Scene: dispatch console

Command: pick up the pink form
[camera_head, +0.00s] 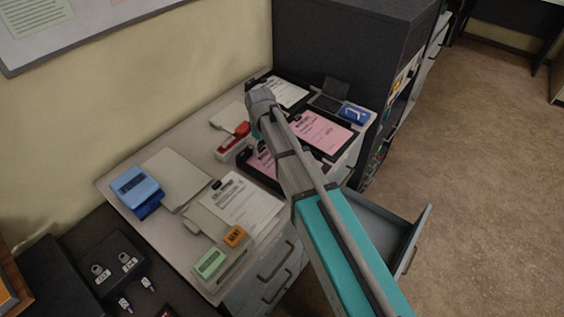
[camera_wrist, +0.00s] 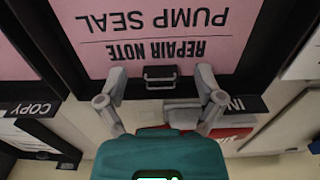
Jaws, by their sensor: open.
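In the wrist view a pink form (camera_wrist: 165,28) lies on a black clipboard (camera_wrist: 62,50), its words "REPAIR NOTE" and "PUMP SEAL" upside down. A black clip (camera_wrist: 160,77) sits at its near edge. My gripper (camera_wrist: 162,71) is open, its fingers on either side of the clip, with nothing held. I cannot tell whether the fingers touch the board. In the head view one pink form (camera_head: 322,132) lies on a dark board at the right, and another pink form (camera_head: 262,163) is partly hidden behind my arm. My gripper is mostly hidden there.
A red-and-white device (camera_head: 232,141) stands left of my arm. White forms lie at the back (camera_head: 284,92) and front (camera_head: 240,204). A blue box (camera_head: 354,114) stands at the right, a blue punch (camera_head: 136,188) at the left. An open drawer (camera_head: 415,238) sticks out below.

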